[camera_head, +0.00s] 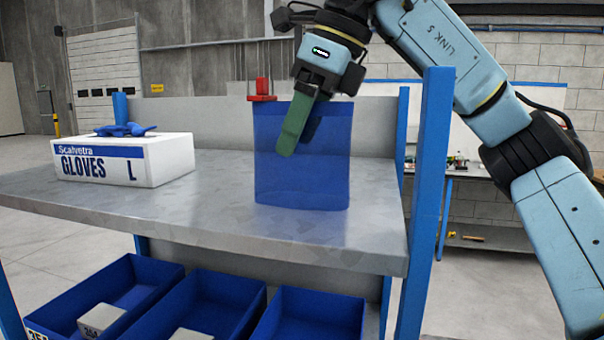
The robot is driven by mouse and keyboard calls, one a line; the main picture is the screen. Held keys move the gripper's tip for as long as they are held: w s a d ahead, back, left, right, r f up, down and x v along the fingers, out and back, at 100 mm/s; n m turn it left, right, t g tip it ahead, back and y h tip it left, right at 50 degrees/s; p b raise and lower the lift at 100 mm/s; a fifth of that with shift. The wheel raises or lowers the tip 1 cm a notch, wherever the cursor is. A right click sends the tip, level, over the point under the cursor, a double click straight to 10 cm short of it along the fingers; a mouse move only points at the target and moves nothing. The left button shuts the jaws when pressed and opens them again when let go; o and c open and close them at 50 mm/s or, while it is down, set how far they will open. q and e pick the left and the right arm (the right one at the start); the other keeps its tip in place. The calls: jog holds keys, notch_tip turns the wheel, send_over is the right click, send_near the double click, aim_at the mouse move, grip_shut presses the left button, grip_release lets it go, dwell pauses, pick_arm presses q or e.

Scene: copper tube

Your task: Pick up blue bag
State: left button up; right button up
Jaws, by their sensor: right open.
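The blue bag (300,178) is a translucent upright bag standing on the grey shelf top (220,210), right of its middle. My right gripper (300,138) comes down from above, pointing down and to the left, at the bag's upper part. Its green fingers overlap the bag in the picture. The gripper is open, and I cannot tell whether a finger is inside the bag or in front of it. My left gripper is not in view.
A white glove box (120,160) with blue gloves on top stands at the left of the shelf. A red object (262,88) is behind the bag. Blue posts, one at the right (432,170), edge the shelf. Blue bins (215,300) sit below.

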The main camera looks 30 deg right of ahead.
jog(key=shift+f, duration=0.3)
dwell(0.4)
jog(key=c, duration=1.3)
